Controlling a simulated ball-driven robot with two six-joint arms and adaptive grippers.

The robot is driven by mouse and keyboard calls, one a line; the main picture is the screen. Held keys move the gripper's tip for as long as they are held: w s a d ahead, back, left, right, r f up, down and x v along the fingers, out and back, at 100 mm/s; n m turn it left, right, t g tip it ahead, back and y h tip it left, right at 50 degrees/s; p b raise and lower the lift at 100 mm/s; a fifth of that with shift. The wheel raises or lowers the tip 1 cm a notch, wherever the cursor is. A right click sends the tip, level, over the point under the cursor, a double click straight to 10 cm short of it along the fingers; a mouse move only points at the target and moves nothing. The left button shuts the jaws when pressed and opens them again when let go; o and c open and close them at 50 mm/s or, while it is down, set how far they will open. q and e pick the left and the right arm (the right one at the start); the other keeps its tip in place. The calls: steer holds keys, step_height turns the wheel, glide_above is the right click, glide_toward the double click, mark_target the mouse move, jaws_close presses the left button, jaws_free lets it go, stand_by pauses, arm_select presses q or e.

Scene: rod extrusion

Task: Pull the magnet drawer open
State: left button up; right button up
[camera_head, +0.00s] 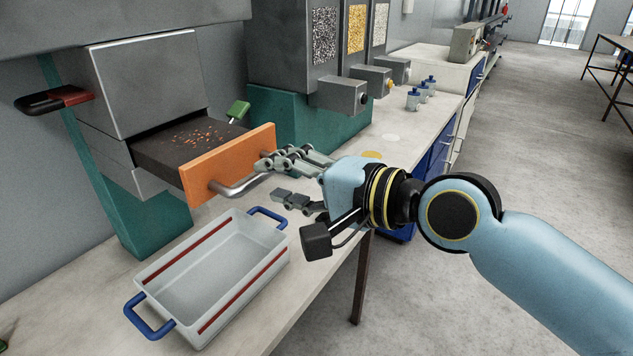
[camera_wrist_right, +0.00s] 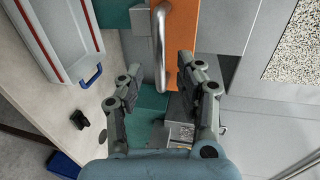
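The magnet drawer (camera_head: 232,160) has an orange front and a bent metal handle (camera_head: 240,186). It stands partly open, with brown bits lying on its dark inner surface (camera_head: 150,150). My right gripper (camera_head: 272,180) is open at the right end of the drawer front, close to the handle. In the right wrist view the handle (camera_wrist_right: 160,50) and the orange front (camera_wrist_right: 183,35) lie ahead of the spread fingers (camera_wrist_right: 166,80). The fingers are not closed on the handle; whether they touch it, I cannot tell. My left gripper is not in view.
A pale tray (camera_head: 215,275) with blue handles and red stripes sits on the bench below the drawer. A black and red lever (camera_head: 55,99) sticks out at left. A green grip (camera_head: 238,110) rises behind the drawer. Grey hoppers (camera_head: 325,45) stand at the back.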

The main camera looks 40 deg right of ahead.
steer(key=v, duration=0.7)
steer(key=shift+s, duration=0.25)
